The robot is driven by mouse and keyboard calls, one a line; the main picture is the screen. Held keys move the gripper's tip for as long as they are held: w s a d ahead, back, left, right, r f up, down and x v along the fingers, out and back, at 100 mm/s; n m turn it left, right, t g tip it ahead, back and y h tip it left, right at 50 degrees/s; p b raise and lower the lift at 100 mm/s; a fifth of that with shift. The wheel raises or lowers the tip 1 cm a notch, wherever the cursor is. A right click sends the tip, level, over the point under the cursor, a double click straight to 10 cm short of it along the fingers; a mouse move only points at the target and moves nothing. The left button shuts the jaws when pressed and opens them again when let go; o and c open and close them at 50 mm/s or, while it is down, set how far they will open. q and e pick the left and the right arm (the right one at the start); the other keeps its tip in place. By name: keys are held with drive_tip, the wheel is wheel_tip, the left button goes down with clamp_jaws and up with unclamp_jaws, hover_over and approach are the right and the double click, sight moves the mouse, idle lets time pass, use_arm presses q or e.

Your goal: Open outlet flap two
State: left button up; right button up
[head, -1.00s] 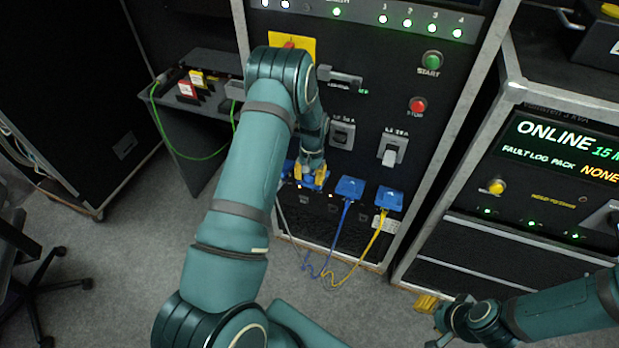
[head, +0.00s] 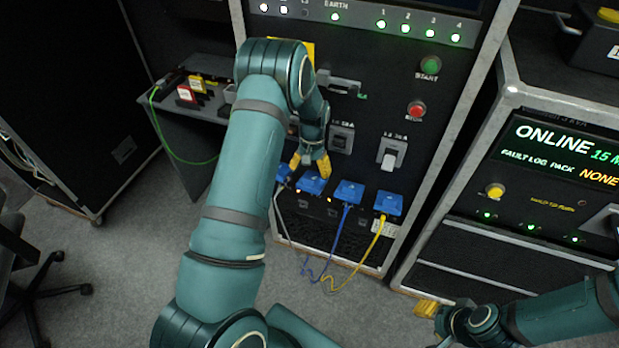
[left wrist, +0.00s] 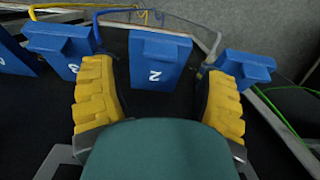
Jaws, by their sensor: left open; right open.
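Outlet flap two (head: 312,184) is a blue cover, second from the left in the row low on the rack front. In the left wrist view it shows the number 2 (left wrist: 155,62), with no cable visible at it. My left gripper (head: 310,163) is open and empty just above flap two. Its yellow fingers (left wrist: 158,98) straddle the flap's near side without visibly holding it. I cannot tell whether they touch it. The flap looks shut, though its hinge is not clear. My right gripper (head: 428,308) is open and empty, low at the right.
Flap one (head: 284,173) is partly hidden by my arm. Flap three (head: 349,192) has a blue cable (head: 335,240) below it; flap four (head: 388,202) has a yellow one (head: 365,255). Breaker switches (head: 341,138) sit above. A grey side shelf (head: 178,125) stands left.

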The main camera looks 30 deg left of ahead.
sight(315, 188)
use_arm(q)
drive_tip(key=shift+w+r, duration=0.2)
drive_tip(key=shift+r, duration=1.25)
drive_tip(key=shift+f, duration=0.1)
drive_tip(key=shift+h, duration=0.3)
drive_tip(key=s+d+f, duration=0.2)
drive_tip(key=f, duration=0.1)
drive_tip(key=s+d+f, duration=0.1)
drive_tip(key=d+f, duration=0.1)
drive_tip(key=shift+s+f, duration=0.25)
drive_tip(key=shift+s, duration=0.15)
drive_tip(key=s+d+f+t+h, duration=0.1)
drive_tip(key=s+d+f+h, duration=0.15)
drive_tip(key=s+d, duration=0.85)
drive_tip(key=s+d+f+t+h, duration=0.1)
drive_tip(key=s+d+f, duration=0.3)
drive_tip(key=s+d, duration=0.65)
drive_tip(key=w+r+t, duration=0.1)
drive_tip(key=w+r, duration=0.3)
drive_tip(key=w, duration=0.1)
drive_tip(key=shift+d+r+m+t+y+b, duration=0.15)
drive_tip(key=shift+d+m+t+y+b, duration=0.1)
drive_tip(key=shift+m+t+y+b, duration=0.15)
